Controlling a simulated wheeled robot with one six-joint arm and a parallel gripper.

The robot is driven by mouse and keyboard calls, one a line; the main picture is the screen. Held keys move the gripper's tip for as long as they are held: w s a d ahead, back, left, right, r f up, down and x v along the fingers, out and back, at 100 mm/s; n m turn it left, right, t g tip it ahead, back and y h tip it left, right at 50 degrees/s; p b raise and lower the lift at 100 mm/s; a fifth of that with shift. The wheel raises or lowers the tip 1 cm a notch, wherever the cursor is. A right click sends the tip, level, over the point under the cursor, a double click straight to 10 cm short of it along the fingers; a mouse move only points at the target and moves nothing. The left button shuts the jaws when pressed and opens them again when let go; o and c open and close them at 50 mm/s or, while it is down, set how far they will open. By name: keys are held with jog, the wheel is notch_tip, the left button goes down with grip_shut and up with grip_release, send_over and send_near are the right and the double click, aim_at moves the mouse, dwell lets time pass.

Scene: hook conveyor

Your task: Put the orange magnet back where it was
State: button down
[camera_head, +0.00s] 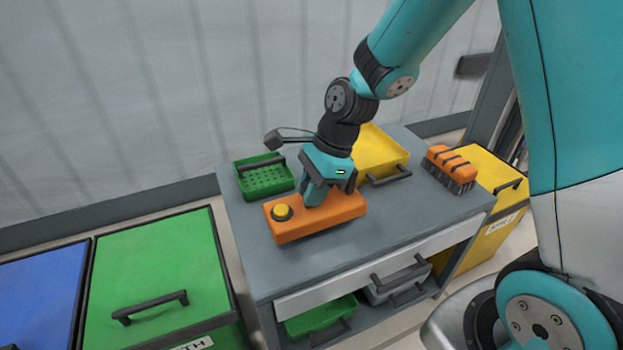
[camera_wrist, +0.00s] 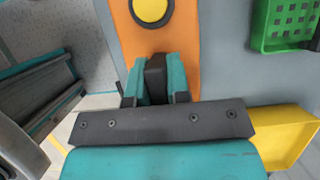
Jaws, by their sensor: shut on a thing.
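The orange magnet (camera_head: 291,228) is a long orange block with a yellow round button near its left end. It is at the front middle of the grey cabinet top (camera_head: 380,222), and I cannot tell if it rests on it or is slightly raised. My gripper (camera_head: 316,190) is above the block, shut on its dark handle, which the fingers mostly hide. In the wrist view my gripper (camera_wrist: 157,82) is closed on the black handle, with the orange magnet (camera_wrist: 150,36) and its button beyond.
A green perforated basket (camera_head: 264,180) and a yellow tray (camera_head: 385,155) stand behind. An orange brush (camera_head: 452,164) lies at the right. Lidded green (camera_head: 160,270), blue (camera_head: 40,300) and yellow (camera_head: 492,175) bins flank the cabinet. Lower trays sit underneath. The front right top is clear.

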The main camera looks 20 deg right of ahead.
aim_at(312, 208)
jog(key=shift+f+b, duration=0.95)
jog(key=shift+f, duration=1.3)
jog(key=shift+f, duration=0.1)
jog(key=c, duration=1.1)
grip_release()
jog(key=p+v, duration=0.5)
jog(key=v, duration=0.7)
jog(key=s+a+r+n, duration=0.4)
jog(key=s+n, duration=0.5)
jog(key=n, duration=0.3)
jog(key=s+a+r+n, duration=0.4)
jog(key=s+r+n, duration=0.2)
jog(key=s+n, duration=0.3)
jog(key=n, duration=0.4)
jog(key=shift+s+a+r, duration=0.3)
jog(key=shift+a+r, duration=0.05)
jog(key=shift+r, duration=0.05)
